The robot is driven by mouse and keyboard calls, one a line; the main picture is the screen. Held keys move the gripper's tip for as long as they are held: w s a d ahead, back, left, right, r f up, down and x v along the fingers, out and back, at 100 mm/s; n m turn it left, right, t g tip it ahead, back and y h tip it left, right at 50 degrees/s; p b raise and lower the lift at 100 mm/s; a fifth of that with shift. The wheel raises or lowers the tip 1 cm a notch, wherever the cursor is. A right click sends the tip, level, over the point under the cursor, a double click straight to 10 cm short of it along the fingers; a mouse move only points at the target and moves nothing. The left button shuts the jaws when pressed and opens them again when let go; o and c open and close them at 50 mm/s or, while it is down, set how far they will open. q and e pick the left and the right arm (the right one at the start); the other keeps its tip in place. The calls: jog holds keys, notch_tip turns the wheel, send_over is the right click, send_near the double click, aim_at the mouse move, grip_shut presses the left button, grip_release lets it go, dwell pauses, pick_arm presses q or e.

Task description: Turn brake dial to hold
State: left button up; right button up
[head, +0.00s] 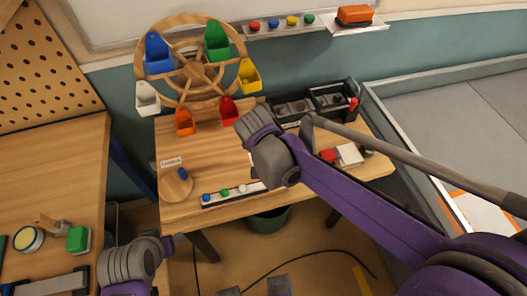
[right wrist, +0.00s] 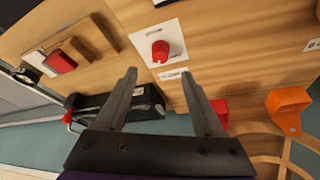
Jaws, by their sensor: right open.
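A red dial knob (right wrist: 160,51) stands on a square white plate (right wrist: 172,32) on the wooden table in the right wrist view. A small label (right wrist: 173,73) lies beside the plate, too small to read. My right gripper (right wrist: 158,72) is open and empty; its fingertips point towards the knob with a visible gap between them. The head view does not show this knob, as my right wrist (head: 268,155) covers that part of the table. My left wrist (head: 130,265) is low at the left in the head view, with its fingers not clear.
A wooden wheel (head: 193,72) with coloured buckets stands at the table's back. A round wooden disc (head: 176,186) with a blue knob sits at left. A tray (head: 230,196) of coloured balls lies at the front edge. Black bins (head: 292,108) and a red-and-white item (head: 349,154) are at right.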

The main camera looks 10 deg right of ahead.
jog(key=v, duration=0.2)
jog(key=shift+s+r, duration=0.1)
jog(key=shift+r, duration=0.2)
jog(key=s+d+n+y+p, duration=0.1)
jog(key=s+d+n, duration=0.1)
jog(key=s, duration=0.6)
jog(key=s+d+n+t+p, duration=0.1)
jog(key=s+d, duration=0.3)
jog(key=s, duration=0.4)
jog(key=shift+s+d+f+n+y+p, duration=0.2)
jog(key=shift+d+n+y+p, duration=0.15)
jog(key=shift+n+p, duration=0.5)
